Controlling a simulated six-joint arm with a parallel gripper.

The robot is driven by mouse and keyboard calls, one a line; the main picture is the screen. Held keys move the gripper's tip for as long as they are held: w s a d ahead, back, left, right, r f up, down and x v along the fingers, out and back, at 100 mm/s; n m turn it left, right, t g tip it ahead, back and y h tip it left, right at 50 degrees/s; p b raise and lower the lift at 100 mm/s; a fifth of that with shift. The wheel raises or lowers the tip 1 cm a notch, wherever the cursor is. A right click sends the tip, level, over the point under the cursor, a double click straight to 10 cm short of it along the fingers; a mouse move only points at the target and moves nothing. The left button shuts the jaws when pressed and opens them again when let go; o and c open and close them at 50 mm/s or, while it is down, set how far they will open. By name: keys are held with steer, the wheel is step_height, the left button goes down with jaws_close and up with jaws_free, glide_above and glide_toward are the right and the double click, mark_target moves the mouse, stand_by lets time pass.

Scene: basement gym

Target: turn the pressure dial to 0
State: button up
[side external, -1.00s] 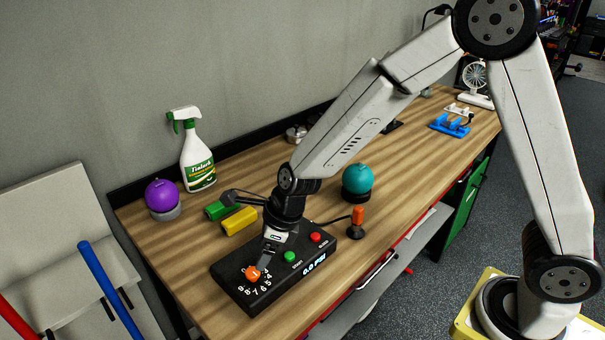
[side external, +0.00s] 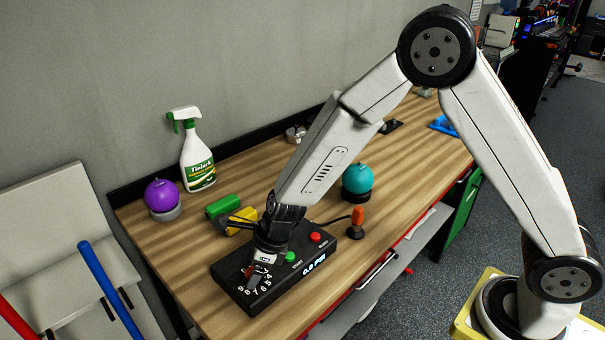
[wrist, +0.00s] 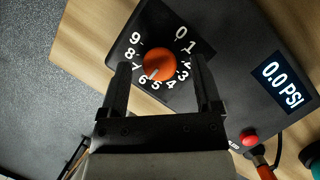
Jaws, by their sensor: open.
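The black control box (side external: 300,285) lies on the workbench. Its orange pressure dial (wrist: 159,62) is in the middle of a ring of white numbers in the wrist view. A small pale mark on the knob points down, near the 5, perhaps towards the 6. The 0 (wrist: 181,33) is at the upper right of the ring. My gripper (wrist: 160,70) is open, with one finger on each side of the dial; I cannot tell if they touch it. In the side view my gripper (side external: 257,274) hides most of the dial. The display (wrist: 283,83) reads 0.0 PSI.
The box carries a green button (side external: 290,257) and a red button (side external: 315,237). Behind it are a yellow block (side external: 242,221), a green block (side external: 222,207) and a teal ball (side external: 357,180). An orange-handled lever (side external: 357,216) stands at the right. The bench's front edge is close.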

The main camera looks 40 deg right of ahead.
jaws_close()
